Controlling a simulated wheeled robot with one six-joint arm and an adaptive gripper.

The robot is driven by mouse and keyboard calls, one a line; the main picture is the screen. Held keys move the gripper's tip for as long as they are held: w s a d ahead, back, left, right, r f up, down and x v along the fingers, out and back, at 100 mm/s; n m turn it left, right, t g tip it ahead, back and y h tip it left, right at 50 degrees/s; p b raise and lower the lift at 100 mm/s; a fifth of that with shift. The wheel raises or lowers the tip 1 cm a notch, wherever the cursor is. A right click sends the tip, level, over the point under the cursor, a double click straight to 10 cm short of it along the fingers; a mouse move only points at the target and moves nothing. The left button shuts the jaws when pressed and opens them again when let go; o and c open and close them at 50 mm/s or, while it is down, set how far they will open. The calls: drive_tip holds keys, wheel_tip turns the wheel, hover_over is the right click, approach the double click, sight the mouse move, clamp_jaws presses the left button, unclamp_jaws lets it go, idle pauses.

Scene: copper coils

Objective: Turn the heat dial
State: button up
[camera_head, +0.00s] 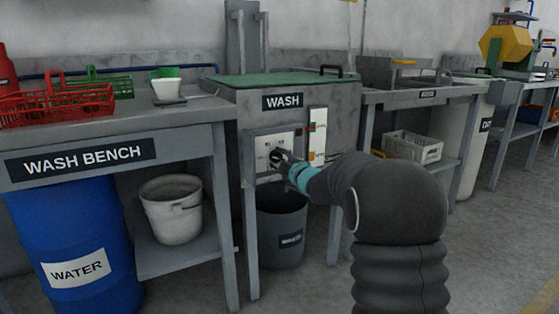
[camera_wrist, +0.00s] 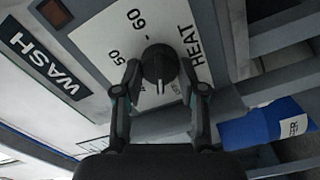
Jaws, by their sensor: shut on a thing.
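The heat dial (camera_wrist: 160,63) is a round black knob on a white panel (camera_wrist: 100,40) marked HEAT, with 50 and 60 printed beside it. My gripper (camera_wrist: 160,90) has a finger on either side of the dial and is shut on it. In the head view, my gripper (camera_head: 280,158) reaches the white control panel (camera_head: 262,143) on the front of the wash machine (camera_head: 225,105). There my gripper hides most of the dial. The dial's pointer setting is hard to read.
A gauge strip (camera_head: 318,125) is to the right of the panel. A grey bin (camera_head: 282,235) stands below the machine. At left, the wash bench (camera_head: 150,115) holds red baskets (camera_head: 60,105), with a blue water barrel (camera_head: 60,225) and a white bucket (camera_head: 172,215) below.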

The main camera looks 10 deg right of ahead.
drive_tip(key=n, duration=0.4)
drive_tip(key=shift+n, duration=0.3)
idle(0.4)
drive_tip(key=o, duration=1.1)
drive_tip(key=shift+o, duration=0.2)
drive_tip(key=v, duration=1.2)
